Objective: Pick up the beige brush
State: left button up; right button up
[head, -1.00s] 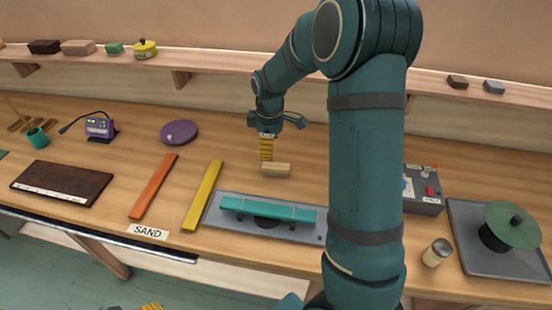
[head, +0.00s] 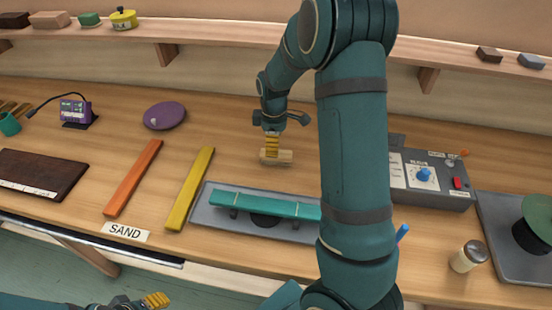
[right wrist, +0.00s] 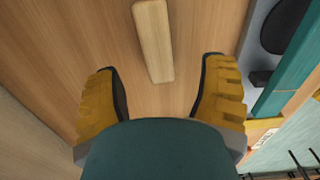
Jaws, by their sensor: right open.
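The beige brush (head: 284,158), a small light wooden block, lies on the workbench behind the grey tray; its bristles cannot be made out. My right gripper (head: 271,154) is directly at the brush in the head view, with its yellow fingers overlapping it. In the right wrist view, the brush (right wrist: 153,40) lies beyond the fingertips, between the lines of the two spread fingers. My right gripper (right wrist: 160,75) is open and empty there. My left gripper (head: 157,299) is at the bottom left edge, low in front of the bench, far from the brush; its jaw gap is unclear.
A teal bar (head: 268,206) on a grey tray (head: 205,216) lies in front of the brush. Yellow (head: 190,188) and orange (head: 134,178) bars lie left. A purple disc (head: 164,115) sits behind them. A control box (head: 440,194) and shaker (head: 467,257) stand right. Bench around the brush is clear.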

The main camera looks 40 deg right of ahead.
jog(key=shift+d+f+b, duration=0.15)
jog(key=shift+f+b, duration=0.35)
jog(key=shift+f, duration=3.1)
grip_shut()
